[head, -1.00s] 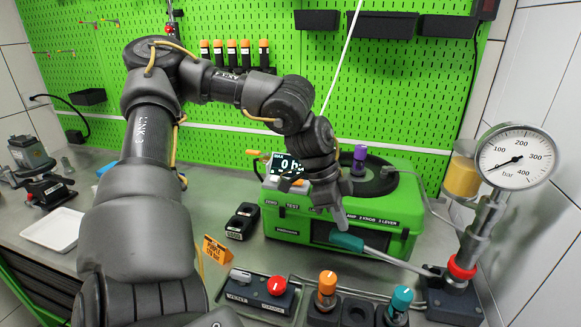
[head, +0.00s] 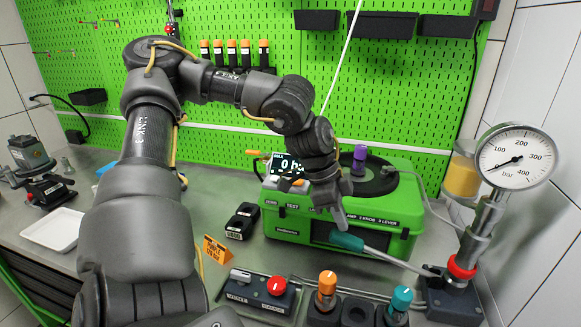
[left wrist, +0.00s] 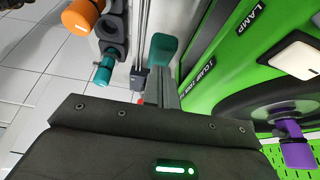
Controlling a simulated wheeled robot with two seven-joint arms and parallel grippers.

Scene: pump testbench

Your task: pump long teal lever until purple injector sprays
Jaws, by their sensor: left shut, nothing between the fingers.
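The long teal lever has a teal grip (head: 347,242) and a metal rod running right to the pump (head: 452,290) with its red collar. The grip also shows in the left wrist view (left wrist: 162,48), just beyond the gripper. My left gripper (head: 340,222) is shut and empty, pointing down at or just above the grip's left end; I cannot tell whether it touches. The purple injector (head: 359,158) stands upright on the green case and shows at lower right in the left wrist view (left wrist: 297,148). No spray is visible. My right gripper is out of view.
The pressure gauge (head: 517,157) has its needle near the low end. The green case (head: 290,222) stands behind the lever; its display (head: 285,165) is partly hidden by my arm.

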